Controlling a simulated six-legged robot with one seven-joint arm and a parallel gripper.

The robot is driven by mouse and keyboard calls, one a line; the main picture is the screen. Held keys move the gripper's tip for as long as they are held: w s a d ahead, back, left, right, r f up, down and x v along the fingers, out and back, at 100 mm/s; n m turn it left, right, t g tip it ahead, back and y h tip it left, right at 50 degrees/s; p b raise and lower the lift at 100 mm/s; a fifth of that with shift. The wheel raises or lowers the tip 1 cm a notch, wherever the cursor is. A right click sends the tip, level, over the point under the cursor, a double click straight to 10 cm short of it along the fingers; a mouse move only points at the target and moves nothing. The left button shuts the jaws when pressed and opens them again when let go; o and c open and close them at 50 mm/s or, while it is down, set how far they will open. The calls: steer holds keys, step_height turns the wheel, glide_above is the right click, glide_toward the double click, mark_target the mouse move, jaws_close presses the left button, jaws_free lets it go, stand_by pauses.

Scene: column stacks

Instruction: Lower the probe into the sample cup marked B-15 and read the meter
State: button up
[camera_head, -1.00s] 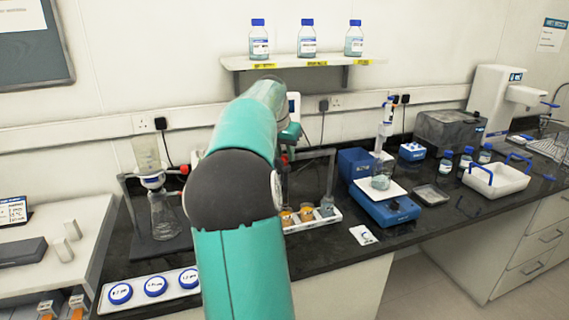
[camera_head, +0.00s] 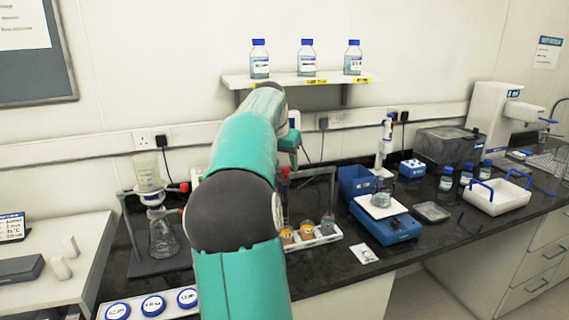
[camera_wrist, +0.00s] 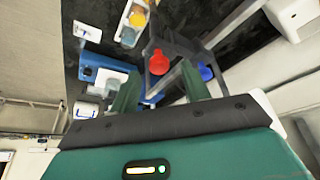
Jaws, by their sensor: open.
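Sample cups stand in a white tray (camera_head: 318,238) in the head view: two orange-filled cups (camera_head: 288,236) and a blue-grey one (camera_head: 327,224). Their markings are too small to read, so I cannot tell which is B-15. In the wrist view, cups (camera_wrist: 137,19) show at the top edge. My gripper (camera_wrist: 160,90) is open in the wrist view, its green fingers apart beside a stand with a red knob (camera_wrist: 158,62) and a blue knob (camera_wrist: 205,73). I cannot make out the probe or the meter for certain.
A flask (camera_head: 162,238) under a funnel stands left of my arm. A blue balance (camera_head: 388,221) with a beaker is right of the cups. A wall shelf (camera_head: 297,80) holds bottles above. Bare black bench (camera_head: 340,260) shows in front of the cups.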

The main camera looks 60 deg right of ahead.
steer(key=v, duration=1.3)
steer(key=shift+f, duration=0.15)
